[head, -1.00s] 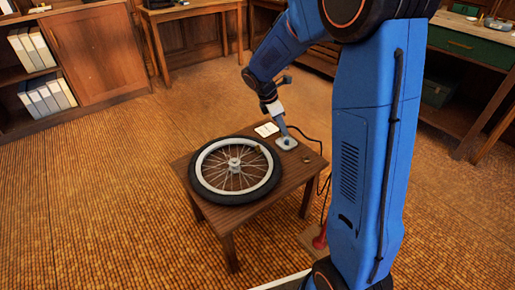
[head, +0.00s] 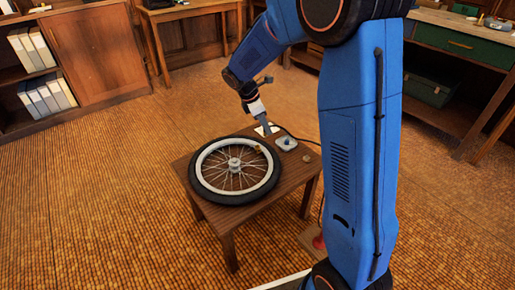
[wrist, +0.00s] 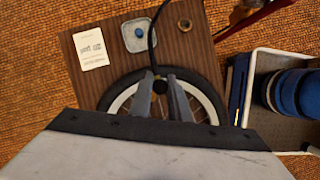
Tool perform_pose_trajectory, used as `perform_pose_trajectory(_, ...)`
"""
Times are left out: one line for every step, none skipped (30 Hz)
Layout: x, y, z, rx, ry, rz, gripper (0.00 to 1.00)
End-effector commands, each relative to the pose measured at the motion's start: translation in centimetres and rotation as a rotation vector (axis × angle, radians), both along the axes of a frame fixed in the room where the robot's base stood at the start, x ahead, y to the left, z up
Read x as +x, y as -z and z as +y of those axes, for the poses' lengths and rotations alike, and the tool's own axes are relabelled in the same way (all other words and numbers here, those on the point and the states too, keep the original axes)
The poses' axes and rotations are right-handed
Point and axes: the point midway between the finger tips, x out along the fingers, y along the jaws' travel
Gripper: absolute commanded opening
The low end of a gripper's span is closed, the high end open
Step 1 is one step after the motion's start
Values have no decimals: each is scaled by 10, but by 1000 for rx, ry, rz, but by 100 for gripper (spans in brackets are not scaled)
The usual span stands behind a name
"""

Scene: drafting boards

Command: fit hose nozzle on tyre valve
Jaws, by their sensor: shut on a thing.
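The wheel with its black tyre (head: 199,180) lies flat on a small wooden table (head: 228,228); it also shows in the wrist view (wrist: 113,90). A small brown piece (head: 258,148) on the far right of the rim may be the valve; it is too small to be sure. My gripper (head: 268,134) is above the table, just beyond the wheel's far right edge. In the wrist view my gripper (wrist: 161,86) is shut on the dark hose nozzle (wrist: 160,87), seen over the tyre. The black hose (wrist: 152,40) arches away from it. The nozzle's tip is hidden.
A grey dish (head: 286,143) with a blue spot sits on the table's far right, a white card (wrist: 89,49) beside it. A small brass ring (wrist: 185,25) lies near the table edge. A red pump (head: 319,242) stands on the floor at the right, partly hidden by my arm.

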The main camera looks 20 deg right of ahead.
Motion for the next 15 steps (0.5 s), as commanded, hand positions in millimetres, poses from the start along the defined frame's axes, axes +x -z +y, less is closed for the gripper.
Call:
perform_pose_trajectory(2, 0, 3, 0, -1, -1, 0)
perform_pose_trajectory(2, 0, 5, 0, -1, -1, 0)
perform_pose_trajectory(3, 0, 8, 0, -1, -1, 0)
perform_pose_trajectory(4, 0, 10, 0, -1, -1, 0)
perform_pose_trajectory(5, 0, 12, 0, -1, -1, 0)
perform_pose_trajectory(6, 0, 14, 0, -1, -1, 0)
perform_pose_trajectory(6, 0, 16, 0, -1, -1, 0)
perform_pose_trajectory(7, 0, 17, 0, -1, -1, 0)
perform_pose_trajectory(8, 0, 20, 0, -1, -1, 0)
perform_pose_trajectory(8, 0, 21, 0, -1, -1, 0)
perform_pose_trajectory(9, 0, 23, 0, -1, -1, 0)
perform_pose_trajectory(10, 0, 25, 0, -1, -1, 0)
perform_pose_trajectory(10, 0, 26, 0, -1, -1, 0)
perform_pose_trajectory(11, 0, 28, 0, -1, -1, 0)
perform_pose_trajectory(11, 0, 29, 0, -1, -1, 0)
